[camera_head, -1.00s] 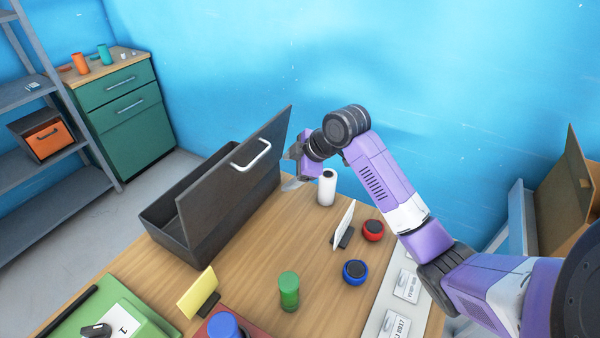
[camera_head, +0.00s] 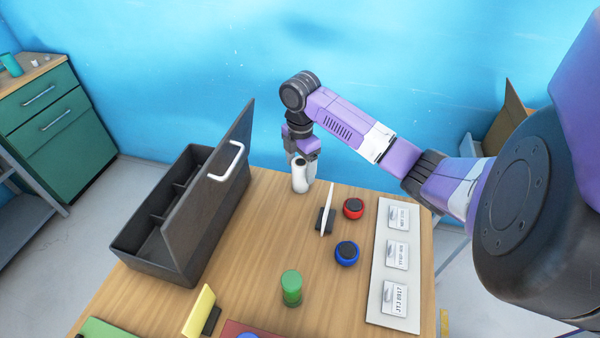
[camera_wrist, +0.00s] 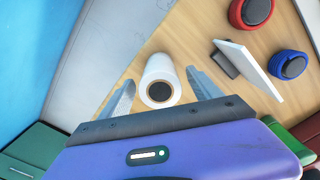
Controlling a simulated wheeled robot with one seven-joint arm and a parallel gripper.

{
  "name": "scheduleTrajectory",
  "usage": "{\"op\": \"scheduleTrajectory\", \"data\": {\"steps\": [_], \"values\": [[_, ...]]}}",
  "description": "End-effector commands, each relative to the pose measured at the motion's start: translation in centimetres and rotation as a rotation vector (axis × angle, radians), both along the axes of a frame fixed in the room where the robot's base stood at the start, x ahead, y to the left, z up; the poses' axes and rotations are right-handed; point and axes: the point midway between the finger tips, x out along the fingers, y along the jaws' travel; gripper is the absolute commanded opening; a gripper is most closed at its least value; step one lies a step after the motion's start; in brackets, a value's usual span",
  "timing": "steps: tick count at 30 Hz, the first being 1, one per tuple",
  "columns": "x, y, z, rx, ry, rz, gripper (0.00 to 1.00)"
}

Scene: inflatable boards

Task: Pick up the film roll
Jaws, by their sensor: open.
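The film roll (camera_head: 300,178) is a white cylinder with a dark core, upright near the back edge of the wooden table. In the wrist view the film roll (camera_wrist: 159,80) lies between my two open fingers, with a gap on each side. My gripper (camera_head: 303,165) is at the film roll, directly behind and above it in the head view. My gripper (camera_wrist: 160,95) also shows in the wrist view, open and empty. Whether a finger touches the roll cannot be told.
An open dark toolbox (camera_head: 150,262) stands left of the roll, its lid (camera_head: 205,195) raised. Right of the roll are a small white panel on a stand (camera_head: 326,210), a red round item (camera_head: 353,208) and a blue one (camera_head: 347,252). A green cylinder (camera_head: 291,288) stands nearer.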

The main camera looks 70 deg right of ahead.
Motion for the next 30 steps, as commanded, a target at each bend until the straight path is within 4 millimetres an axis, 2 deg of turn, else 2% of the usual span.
{"op": "scheduleTrajectory", "data": {"steps": [5,12,14,21,24,30], "values": [[0.0,0.0,-1.6,0.000,0.000,-0.001,0.73],[0.0,0.0,-1.9,-0.001,-0.002,-0.001,0.73],[0.0,0.0,-1.8,-0.001,-0.002,-0.001,0.63],[0.0,0.0,-1.8,-0.001,-0.002,-0.001,0.16],[0.0,0.0,-1.8,-0.001,-0.002,-0.001,0.00],[0.0,-0.1,-1.8,-0.002,-0.003,-0.001,0.00]]}}
